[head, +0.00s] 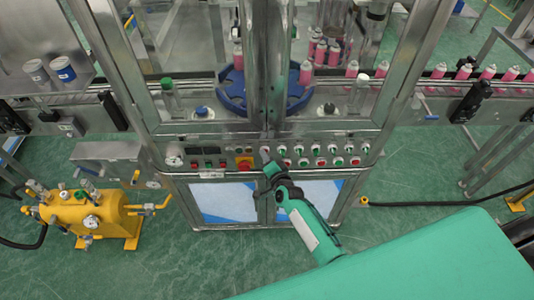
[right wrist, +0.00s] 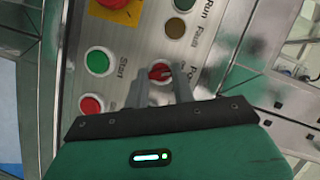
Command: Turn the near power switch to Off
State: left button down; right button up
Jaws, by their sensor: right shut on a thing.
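The near power switch is a small red rotary knob (right wrist: 158,72) on the machine's metal control panel, with a partly hidden label starting "Po" beside it. My right gripper (right wrist: 166,88) has its two fingers at the knob, shut on it. In the head view my right gripper (head: 265,157) reaches the panel just right of the yellow emergency-stop plate. There the knob is hidden by the gripper or too small to make out. The knob's exact pointing direction is hard to read. My left gripper is not in view.
Green Start (right wrist: 97,62) and red (right wrist: 91,104) buttons sit left of the knob, below the emergency stop (head: 243,163). Several green and red switches (head: 316,151) line the panel to the right. Glass-door frame and conveyor with pink cans (head: 464,72) lie beyond. A yellow tank (head: 90,215) stands left.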

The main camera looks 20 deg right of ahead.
jog(key=shift+p, duration=0.3)
jog(key=shift+n, duration=0.3)
jog(key=shift+f, duration=0.1)
jog(key=o, duration=1)
jog(key=shift+s, duration=0.15)
jog(key=s+r+b, duration=0.1)
jog(key=s, duration=0.3)
jog(key=s+r, duration=0.1)
jog(key=s, duration=0.4)
jog(key=s+b, duration=0.1)
jog(key=s, duration=0.3)
jog(key=shift+s+d+r+b, duration=0.15)
jog(key=shift+d+r+b, duration=0.15)
jog(key=shift+d+r, duration=0.1)
